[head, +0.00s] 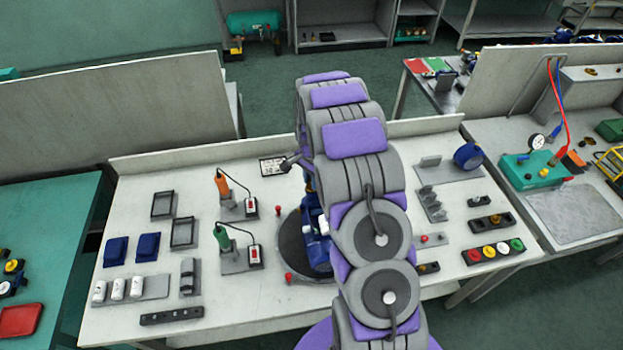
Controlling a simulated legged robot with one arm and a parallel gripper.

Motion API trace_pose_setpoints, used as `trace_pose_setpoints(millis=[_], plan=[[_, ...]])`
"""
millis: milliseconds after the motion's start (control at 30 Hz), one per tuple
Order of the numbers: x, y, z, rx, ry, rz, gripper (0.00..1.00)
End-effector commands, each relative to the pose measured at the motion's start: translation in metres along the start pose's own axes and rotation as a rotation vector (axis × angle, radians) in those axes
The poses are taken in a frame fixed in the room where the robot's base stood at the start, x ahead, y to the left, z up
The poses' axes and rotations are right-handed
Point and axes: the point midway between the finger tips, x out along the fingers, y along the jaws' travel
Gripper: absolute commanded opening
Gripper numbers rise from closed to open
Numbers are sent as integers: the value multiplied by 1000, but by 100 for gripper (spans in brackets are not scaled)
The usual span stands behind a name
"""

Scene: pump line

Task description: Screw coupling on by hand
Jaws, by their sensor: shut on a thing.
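A blue pump body (314,240) stands on a dark round plate (290,257) in the middle of the bench. My purple and grey arm crosses in front of it and hides its right side. My gripper is hidden behind the arm, so its jaws and anything in them do not show. I cannot make out the coupling or where it sits relative to the pump.
Blue bins (147,247) and white bottles (118,289) are at left. A button box (493,251) and a blue round part (467,156) are at right.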

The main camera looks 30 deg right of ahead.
Motion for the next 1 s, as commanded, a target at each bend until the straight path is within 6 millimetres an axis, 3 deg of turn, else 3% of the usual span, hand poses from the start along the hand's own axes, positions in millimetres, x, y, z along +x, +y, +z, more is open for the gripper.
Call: trace_pose_setpoints(millis=[233,500,867,1000], plan=[[0,0,0,22,0,0,0],[0,0,0,272,1,0,0],[0,0,0,313,1,-1,0],[0,0,-1,437,2,0,0]])
